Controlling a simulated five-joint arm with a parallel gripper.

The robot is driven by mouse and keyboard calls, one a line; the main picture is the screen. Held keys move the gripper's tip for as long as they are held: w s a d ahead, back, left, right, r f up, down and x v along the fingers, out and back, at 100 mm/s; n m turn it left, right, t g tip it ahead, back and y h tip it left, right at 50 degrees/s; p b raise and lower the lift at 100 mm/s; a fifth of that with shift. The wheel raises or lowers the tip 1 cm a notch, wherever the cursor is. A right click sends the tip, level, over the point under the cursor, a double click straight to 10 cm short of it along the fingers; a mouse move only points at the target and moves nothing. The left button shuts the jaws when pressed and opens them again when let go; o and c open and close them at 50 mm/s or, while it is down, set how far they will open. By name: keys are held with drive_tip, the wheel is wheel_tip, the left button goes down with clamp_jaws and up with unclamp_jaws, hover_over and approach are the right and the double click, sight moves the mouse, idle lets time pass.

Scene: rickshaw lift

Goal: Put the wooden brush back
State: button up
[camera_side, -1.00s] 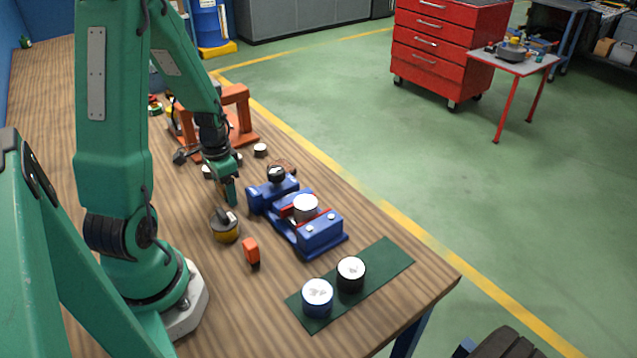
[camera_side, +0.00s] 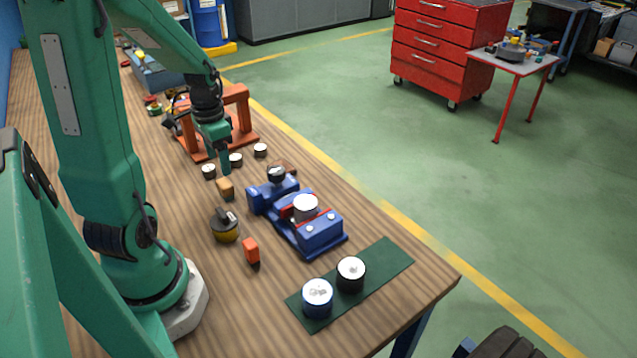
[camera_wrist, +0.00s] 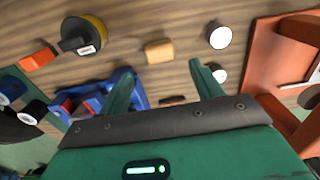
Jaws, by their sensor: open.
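The tan wooden block (camera_side: 225,187), which looks like the wooden brush, lies on the wooden bench; bristles cannot be made out. My gripper (camera_side: 225,168) is just above and behind it in the side view, apart from it. In the wrist view the block (camera_wrist: 159,51) shows beyond my gripper (camera_wrist: 160,68), roughly centred between the two spread fingertips. The jaws are open and empty.
Small white-topped cans (camera_side: 208,171) stand near the gripper, before an orange frame (camera_side: 240,98). A blue vise (camera_side: 320,234), a yellow-and-dark round item (camera_side: 226,232) and an orange item (camera_side: 251,249) are nearer. A green mat (camera_side: 384,262) holds two cans.

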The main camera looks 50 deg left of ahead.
drive_tip(key=shift+r, duration=1.4)
drive_tip(key=d+r+t, duration=0.2)
drive_tip(key=d+r, duration=0.4)
drive_tip(key=d, duration=0.4)
drive_tip(key=s+d+r+t, duration=0.1)
drive_tip(key=d+r+t, duration=0.2)
drive_tip(key=d+r, duration=0.3)
drive_tip(key=d, duration=0.5)
drive_tip(key=shift+s+r+t, duration=0.15)
drive_tip(key=shift+r+t, duration=0.05)
drive_tip(key=shift+t, duration=0.1)
drive_tip(key=shift+c, duration=0.4)
